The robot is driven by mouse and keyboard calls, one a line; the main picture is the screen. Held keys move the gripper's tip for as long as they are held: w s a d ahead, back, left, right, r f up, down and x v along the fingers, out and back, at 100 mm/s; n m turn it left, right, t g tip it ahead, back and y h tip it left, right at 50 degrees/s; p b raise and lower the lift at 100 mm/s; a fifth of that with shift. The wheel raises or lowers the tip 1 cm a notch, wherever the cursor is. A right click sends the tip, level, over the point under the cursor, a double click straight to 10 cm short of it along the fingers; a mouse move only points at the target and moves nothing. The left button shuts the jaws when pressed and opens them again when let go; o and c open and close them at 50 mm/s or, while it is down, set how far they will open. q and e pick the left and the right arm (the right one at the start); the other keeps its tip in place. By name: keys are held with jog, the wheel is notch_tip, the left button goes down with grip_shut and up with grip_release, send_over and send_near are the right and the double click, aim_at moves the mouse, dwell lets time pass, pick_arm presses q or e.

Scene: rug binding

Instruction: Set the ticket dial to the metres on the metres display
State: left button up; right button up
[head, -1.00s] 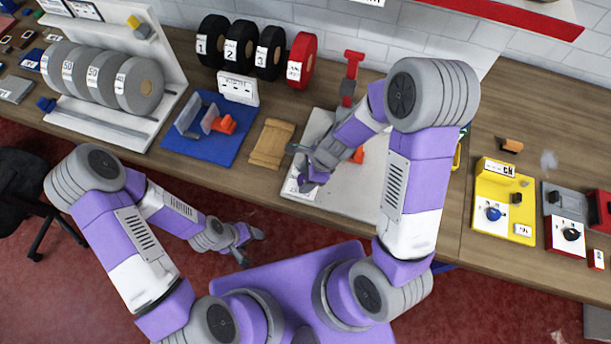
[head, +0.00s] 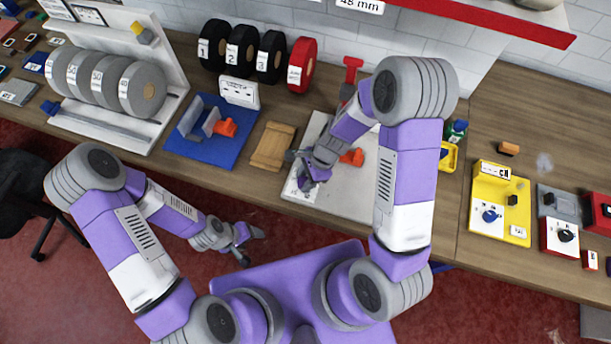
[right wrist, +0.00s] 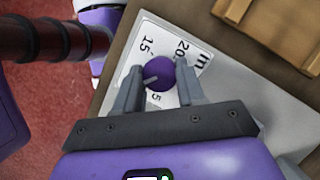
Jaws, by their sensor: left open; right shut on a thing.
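The ticket dial shows in the right wrist view as a round purple knob (right wrist: 161,73) on a white card (right wrist: 152,30) with printed numbers. 15, 20 and 5 are readable around it, and an "m" near the card's edge. A pale pointer on the knob points left and slightly down, toward one finger; any number there is hidden. My right gripper (right wrist: 158,82) is shut on the knob; in the head view it (head: 304,186) is at the front left of a pale board (head: 352,205). My left gripper (head: 246,246) is open and empty before the table. I cannot pick out a readable metres display.
A wooden block (head: 272,147) and a blue fixture (head: 195,150) with an orange clamp lie left of the board. A white box (head: 239,93) stands behind them. Tape rolls stand at the back. A yellow device (head: 499,205) is at right.

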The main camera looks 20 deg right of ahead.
jog(key=n+g+p, duration=0.1)
jog(key=n, duration=0.3)
jog(key=shift+w+n+g+p, duration=0.15)
jog(key=shift+n+g+p, duration=0.15)
jog(key=shift+g+p, duration=0.1)
jog(key=n+h, duration=0.1)
jog(key=n, duration=0.1)
jog(key=shift+w+a+n+g, duration=0.1)
jog(key=shift+n+g, duration=0.2)
jog(key=shift+g, duration=0.1)
jog(key=shift+n+g+h, duration=0.4)
jog(key=shift+n, duration=1.2)
jog(key=o, duration=1)
jog(key=shift+o, duration=0.2)
jog(key=shift+r, duration=0.1)
jog(key=v, duration=0.7)
jog(key=shift+w+r, duration=0.2)
